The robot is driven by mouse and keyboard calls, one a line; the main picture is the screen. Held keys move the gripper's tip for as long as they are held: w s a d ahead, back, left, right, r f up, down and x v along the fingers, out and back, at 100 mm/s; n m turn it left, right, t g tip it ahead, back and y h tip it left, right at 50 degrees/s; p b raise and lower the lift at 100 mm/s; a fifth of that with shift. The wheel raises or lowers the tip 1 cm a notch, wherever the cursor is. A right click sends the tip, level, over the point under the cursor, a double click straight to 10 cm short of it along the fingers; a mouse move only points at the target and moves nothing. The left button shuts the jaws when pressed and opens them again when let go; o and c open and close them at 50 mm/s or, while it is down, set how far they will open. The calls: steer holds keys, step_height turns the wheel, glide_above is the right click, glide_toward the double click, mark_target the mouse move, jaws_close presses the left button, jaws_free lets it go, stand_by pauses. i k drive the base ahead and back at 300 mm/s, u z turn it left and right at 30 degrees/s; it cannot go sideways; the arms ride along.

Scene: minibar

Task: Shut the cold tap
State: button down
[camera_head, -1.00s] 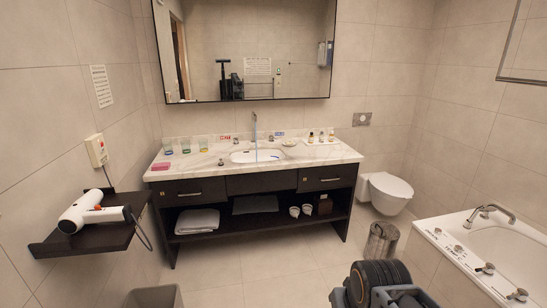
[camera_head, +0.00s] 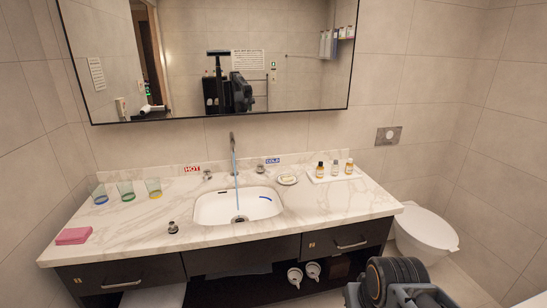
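The cold tap (camera_head: 260,168) is a small metal knob at the back of the marble counter, right of the spout, beside the blue COLD label (camera_head: 273,160). The tall metal spout (camera_head: 232,140) stands behind the white basin (camera_head: 212,209). A blue stream of water (camera_head: 236,175) runs from the spout into the basin. The hot tap (camera_head: 207,174) is a similar knob left of the spout, by the red HOT label (camera_head: 192,169). The knobs are too small to tell how far each is turned. My gripper is not in view; a dark part of my arm shows at the lower right.
Glasses (camera_head: 126,190) and a pink cloth (camera_head: 74,235) are on the counter's left. A soap dish (camera_head: 287,180) and a tray of bottles (camera_head: 340,177) are right of the cold tap. A small metal knob (camera_head: 173,227) stands at the front left of the basin. A toilet (camera_head: 425,232) is on the right.

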mark_target(260, 168)
steer(key=u, duration=0.25)
steer(key=i, duration=1.8)
steer(key=u, duration=0.25)
